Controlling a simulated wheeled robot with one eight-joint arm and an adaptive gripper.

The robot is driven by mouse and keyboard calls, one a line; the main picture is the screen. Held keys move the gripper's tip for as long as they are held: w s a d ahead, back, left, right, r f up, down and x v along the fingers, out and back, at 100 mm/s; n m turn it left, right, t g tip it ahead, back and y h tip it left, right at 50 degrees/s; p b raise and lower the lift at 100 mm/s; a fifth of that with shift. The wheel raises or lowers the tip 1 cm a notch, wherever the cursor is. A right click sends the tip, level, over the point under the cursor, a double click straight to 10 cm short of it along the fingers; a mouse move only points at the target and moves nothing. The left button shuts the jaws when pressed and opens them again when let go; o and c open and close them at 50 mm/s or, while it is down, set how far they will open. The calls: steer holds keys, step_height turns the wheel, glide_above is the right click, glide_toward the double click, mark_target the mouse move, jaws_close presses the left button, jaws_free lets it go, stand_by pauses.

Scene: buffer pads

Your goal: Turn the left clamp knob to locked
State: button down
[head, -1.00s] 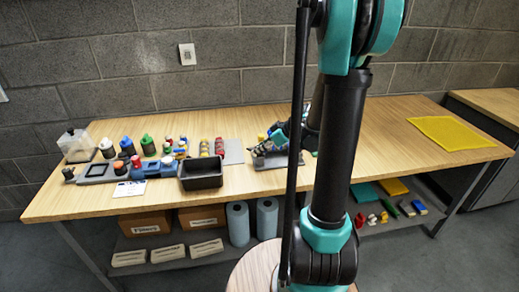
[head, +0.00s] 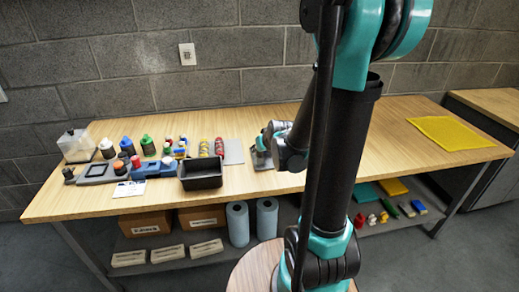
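A small grey fixture (head: 262,162) stands near the middle of the table in the head view, just right of a flat grey plate. My wrist and the end of my arm cover most of it. The left clamp knob cannot be made out, so its setting is not visible. My gripper (head: 261,146) seems to be at the fixture, largely hidden by my wrist and too small to read. Whether it touches a knob cannot be told.
A black bin (head: 201,174) stands left of the fixture, with several bottles, a blue block (head: 159,168) and a clear container (head: 75,147) farther left. A yellow mat (head: 445,133) lies at the right. The table between my arm and the mat is clear.

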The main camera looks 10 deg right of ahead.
steer(key=shift+m+h, duration=0.3)
stand_by(0.4)
steer(key=c, duration=1.3)
jaws_free()
steer(key=shift+o, duration=0.2)
steer(key=shift+s+r, duration=0.1)
steer(key=v, duration=1.1)
steer(key=shift+s+r, duration=0.2)
steer(key=shift+s, duration=0.1)
steer(key=shift+d, duration=0.15)
